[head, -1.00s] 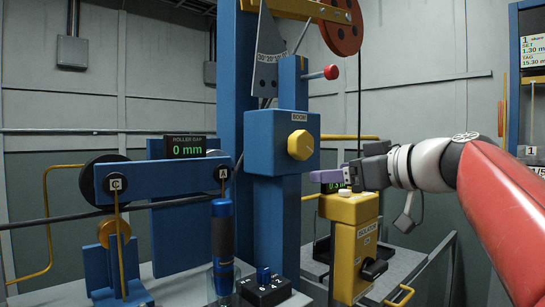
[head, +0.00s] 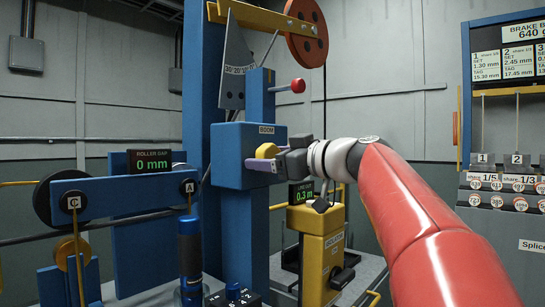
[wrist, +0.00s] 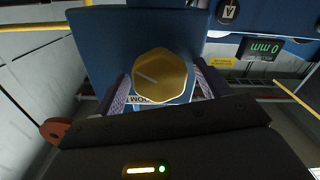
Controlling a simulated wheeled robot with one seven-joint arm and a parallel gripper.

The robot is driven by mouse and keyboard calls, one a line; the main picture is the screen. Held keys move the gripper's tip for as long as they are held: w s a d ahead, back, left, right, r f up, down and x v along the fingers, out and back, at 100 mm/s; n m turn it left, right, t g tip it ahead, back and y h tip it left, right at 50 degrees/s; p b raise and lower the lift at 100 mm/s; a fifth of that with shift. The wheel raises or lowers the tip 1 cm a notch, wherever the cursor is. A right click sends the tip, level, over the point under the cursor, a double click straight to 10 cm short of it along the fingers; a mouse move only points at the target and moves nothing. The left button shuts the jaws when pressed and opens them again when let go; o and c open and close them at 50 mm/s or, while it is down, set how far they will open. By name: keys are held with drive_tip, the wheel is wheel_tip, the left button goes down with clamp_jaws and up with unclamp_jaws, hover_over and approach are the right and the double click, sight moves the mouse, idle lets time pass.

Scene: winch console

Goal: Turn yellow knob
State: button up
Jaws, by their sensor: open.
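The yellow knob (head: 266,151) is on the front of the blue box labelled BOOM (head: 232,170). In the head view my gripper partly covers it. In the wrist view the faceted knob (wrist: 160,76) faces me, with a pale pointer line toward the upper left. My gripper (head: 268,160) is at the box front. In the wrist view its two purple fingers (wrist: 160,88) are apart, one on each side of the knob. I cannot tell whether either finger touches it.
A red-tipped lever (head: 298,86) sticks out above the box. A yellow unit (head: 318,222) with a small display stands below right. A blue roller bar (head: 125,190) is at left. A brake board (head: 510,60) hangs at far right.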

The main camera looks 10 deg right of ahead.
drive_tip(key=c, duration=1)
